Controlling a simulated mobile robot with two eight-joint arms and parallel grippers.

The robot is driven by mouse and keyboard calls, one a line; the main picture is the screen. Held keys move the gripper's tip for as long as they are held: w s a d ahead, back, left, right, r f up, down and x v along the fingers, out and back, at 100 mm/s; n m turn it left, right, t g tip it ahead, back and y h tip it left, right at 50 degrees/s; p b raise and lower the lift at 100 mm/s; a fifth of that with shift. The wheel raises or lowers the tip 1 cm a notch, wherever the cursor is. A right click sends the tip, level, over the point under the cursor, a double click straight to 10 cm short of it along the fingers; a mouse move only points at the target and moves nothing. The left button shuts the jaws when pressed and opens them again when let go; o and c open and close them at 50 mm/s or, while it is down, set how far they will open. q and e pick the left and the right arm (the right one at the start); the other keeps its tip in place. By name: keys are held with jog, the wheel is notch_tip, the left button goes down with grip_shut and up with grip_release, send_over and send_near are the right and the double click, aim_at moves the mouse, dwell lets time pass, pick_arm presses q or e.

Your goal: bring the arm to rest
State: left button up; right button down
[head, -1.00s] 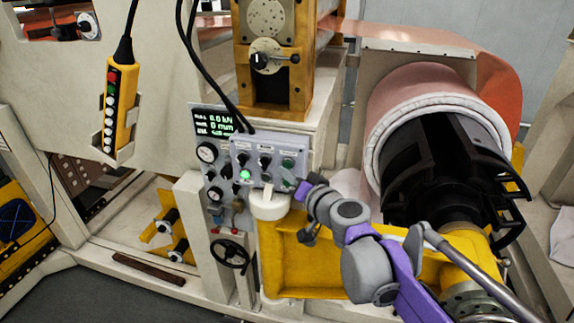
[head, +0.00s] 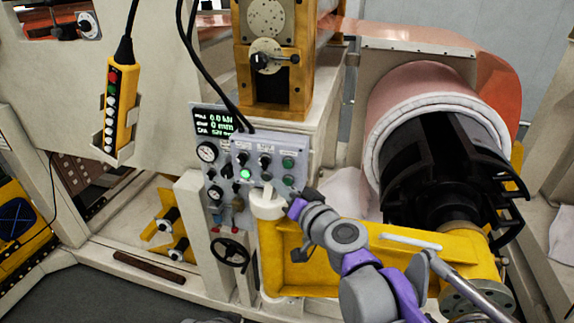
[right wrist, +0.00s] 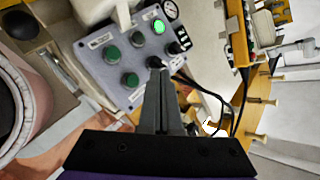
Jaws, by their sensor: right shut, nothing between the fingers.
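My right arm comes in from the lower right in the head view, in grey and purple. Its gripper (head: 310,193) is in front of the grey control box (head: 243,160), near its lower right corner. In the right wrist view the two dark fingers (right wrist: 163,98) are together with nothing between them. The box face (right wrist: 112,72) lies beyond them, with dark green buttons, one lit green button and black knobs. Whether the fingertips touch the box I cannot tell. My left gripper is not in view.
A pink-wrapped roll (head: 388,112) on a black mandrel (head: 425,165) stands to the right of the arm, above a yellow frame (head: 277,262). A yellow pendant (head: 120,105) hangs at the left. A black handwheel (head: 230,255) is below the box. Black cables run down to the box.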

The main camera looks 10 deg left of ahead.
jog(key=s+d+f+g+h, duration=0.2)
jog(key=s+d+f+h, duration=0.1)
jog(key=s+d+f, duration=0.4)
jog(key=s+d+f+g+h, duration=0.2)
jog(key=s+d+f+h, duration=0.2)
jog(key=d, duration=1)
jog(key=s+d+f+m+g+h, duration=0.1)
jog(key=s+d+f+h, duration=0.3)
jog(key=s+d+f, duration=0.6)
notch_tip(320, 180, down, 2)
jog(key=shift+s+d+f+g, duration=0.2)
jog(key=shift+s+g, duration=0.2)
jog(key=shift+g, duration=0.1)
